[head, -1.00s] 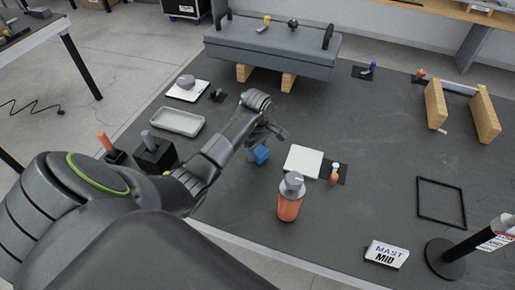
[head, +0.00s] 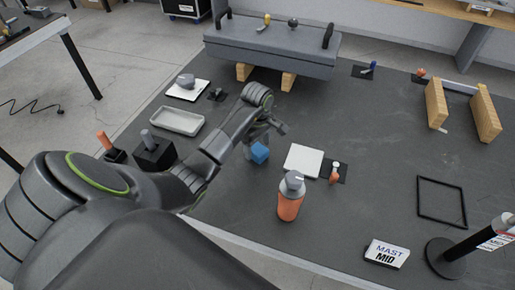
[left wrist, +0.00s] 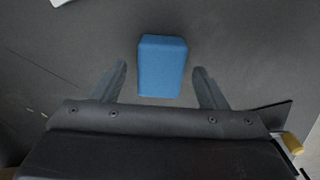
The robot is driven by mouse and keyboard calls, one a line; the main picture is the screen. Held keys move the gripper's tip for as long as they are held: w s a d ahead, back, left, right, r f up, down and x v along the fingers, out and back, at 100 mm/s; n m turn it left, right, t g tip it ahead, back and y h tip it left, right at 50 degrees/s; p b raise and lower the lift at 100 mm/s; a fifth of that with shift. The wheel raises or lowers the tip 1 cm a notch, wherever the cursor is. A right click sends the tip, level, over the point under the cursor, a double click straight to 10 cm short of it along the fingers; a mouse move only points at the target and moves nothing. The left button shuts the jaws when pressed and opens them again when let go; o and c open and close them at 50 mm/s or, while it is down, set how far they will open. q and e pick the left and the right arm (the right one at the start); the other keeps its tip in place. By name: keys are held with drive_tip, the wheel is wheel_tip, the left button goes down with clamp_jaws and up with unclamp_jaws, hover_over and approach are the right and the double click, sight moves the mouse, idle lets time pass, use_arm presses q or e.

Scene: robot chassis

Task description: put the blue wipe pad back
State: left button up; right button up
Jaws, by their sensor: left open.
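The blue wipe pad (head: 260,153) is a small blue block on the dark mat, left of a flat white square pad (head: 303,161). In the left wrist view the blue pad (left wrist: 162,66) lies between and just beyond the fingertips. My left gripper (head: 262,140) is above and beside it, partly hidden by its own wrist. In the left wrist view the left gripper (left wrist: 161,82) is open, with a finger on each side and a gap to the pad. I cannot tell how high the fingers are above the mat. My right gripper is not in view.
An orange bottle with a grey cap (head: 290,197) stands right of the blue pad. A grey tray (head: 177,121) lies to the left. A small orange-handled item (head: 334,173) is beside the white pad. Mat right of it is clear up to a black frame (head: 441,203).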

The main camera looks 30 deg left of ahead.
sight(257, 148)
use_arm(q)
wheel_tip(257, 148, up, 5)
drive_tip(key=shift+f+p, duration=0.2)
drive_tip(key=shift+p, duration=0.15)
drive_tip(key=shift+r+p, duration=2.75)
drive_tip(key=shift+r, duration=0.1)
